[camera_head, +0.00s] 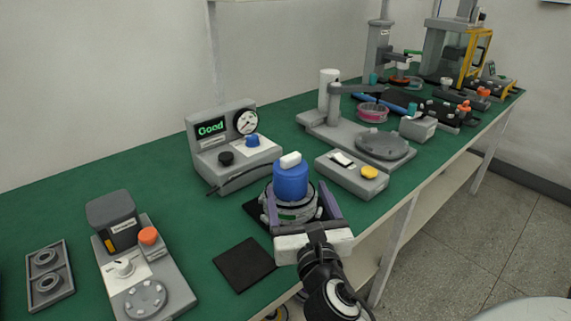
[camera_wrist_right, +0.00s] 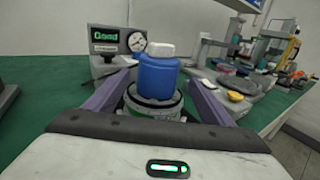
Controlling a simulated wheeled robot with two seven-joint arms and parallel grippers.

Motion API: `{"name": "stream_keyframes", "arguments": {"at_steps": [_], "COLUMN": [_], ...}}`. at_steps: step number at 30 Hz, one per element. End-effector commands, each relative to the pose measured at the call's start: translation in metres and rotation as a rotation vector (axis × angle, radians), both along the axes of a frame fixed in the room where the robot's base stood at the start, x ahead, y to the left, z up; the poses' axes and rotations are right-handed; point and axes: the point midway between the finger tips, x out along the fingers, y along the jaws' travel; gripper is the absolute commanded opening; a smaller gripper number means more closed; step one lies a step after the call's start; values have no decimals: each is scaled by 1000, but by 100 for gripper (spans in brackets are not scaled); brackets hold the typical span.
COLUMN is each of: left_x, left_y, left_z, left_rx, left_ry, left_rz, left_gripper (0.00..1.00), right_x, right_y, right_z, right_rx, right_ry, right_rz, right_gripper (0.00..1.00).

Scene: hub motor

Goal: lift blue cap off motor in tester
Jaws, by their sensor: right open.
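The blue cap (camera_head: 291,180) with a white top sits upright on the round grey motor (camera_head: 293,211), near the front edge of the table. In the right wrist view the blue cap (camera_wrist_right: 158,77) rises above the motor (camera_wrist_right: 153,104). My right gripper (camera_head: 297,196) is open, with its purple fingers on either side of the motor, below most of the cap. I cannot tell whether the fingers touch it. The tester (camera_head: 225,150) stands just behind, its screen reading "Good" in green. My left gripper is not in view.
A black square pad (camera_head: 244,265) lies left of the motor. A grey box with a yellow button (camera_head: 352,176) stands to the right. A device with an orange knob (camera_head: 140,262) is at front left. A press-like fixture (camera_head: 357,130) and more stations fill the back right.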

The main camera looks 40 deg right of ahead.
Motion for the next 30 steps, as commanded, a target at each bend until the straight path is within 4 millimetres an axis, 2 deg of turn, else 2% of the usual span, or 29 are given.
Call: {"name": "stream_keyframes", "arguments": {"at_steps": [1,8,15,19,25,26,30], "left_x": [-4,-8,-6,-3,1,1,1], "left_y": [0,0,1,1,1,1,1], "left_z": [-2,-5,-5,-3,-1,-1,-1], "left_rx": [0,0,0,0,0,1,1], "left_ry": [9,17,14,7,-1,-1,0], "left_rz": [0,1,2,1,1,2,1], "left_gripper": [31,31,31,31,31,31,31], "right_x": [7,24,56,64,64,64,64], "right_y": [-3,-11,-24,-28,-28,-28,-28], "right_z": [1,1,2,2,2,2,2], "right_rx": [-3,1,0,0,1,1,1], "right_ry": [-1,0,0,1,2,2,2], "right_rz": [-1,-1,0,0,1,1,1], "right_gripper": [76,76,76,76,76,73,49]}}
